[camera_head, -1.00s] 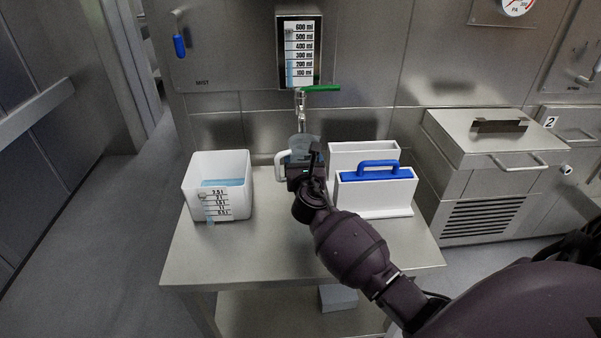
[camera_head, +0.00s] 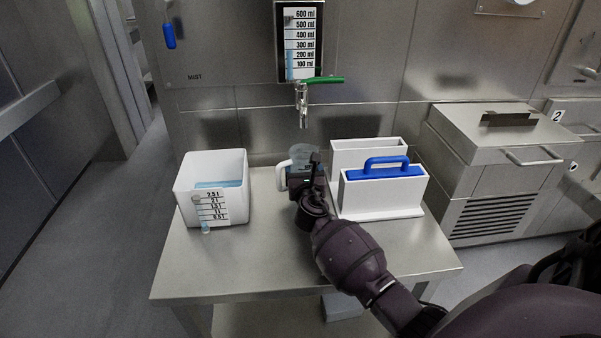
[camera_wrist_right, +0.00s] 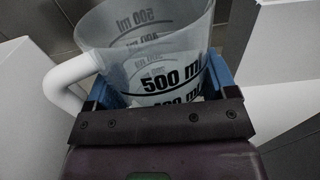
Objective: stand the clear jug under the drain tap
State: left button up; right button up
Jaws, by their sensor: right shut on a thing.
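The clear jug (camera_head: 304,156) has a white handle and stands upright at the back of the steel table, below the drain tap (camera_head: 302,100) with its green lever. In the right wrist view the jug (camera_wrist_right: 150,50) shows a 500 ml mark and lies between the blue-lined fingers. My right gripper (camera_head: 306,172) is shut on the jug and hides its front and lower part in the head view. Whether its base touches the table is hidden. The gap between tap spout and jug rim is clear. My left gripper is not in view.
A white tub (camera_head: 212,168) with a volume scale and bluish liquid stands left of the jug. A white holder (camera_head: 380,200) with a blue-handled piece (camera_head: 386,166) stands close on the right. The table's front (camera_head: 250,270) is clear.

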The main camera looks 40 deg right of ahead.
jog(key=shift+r, duration=0.2)
jog(key=shift+f, duration=0.3)
jog(key=o, duration=0.9)
jog(key=shift+r, duration=0.1)
jog(key=shift+r, duration=0.15)
jog(key=shift+s+a, duration=0.1)
jog(key=shift+s, duration=0.1)
jog(key=p+v, duration=0.2)
jog(key=v, duration=0.8)
jog(key=shift+s+a, duration=0.2)
jog(key=shift+s, duration=0.15)
jog(key=shift+s+a, duration=0.2)
jog(key=shift+s, duration=0.15)
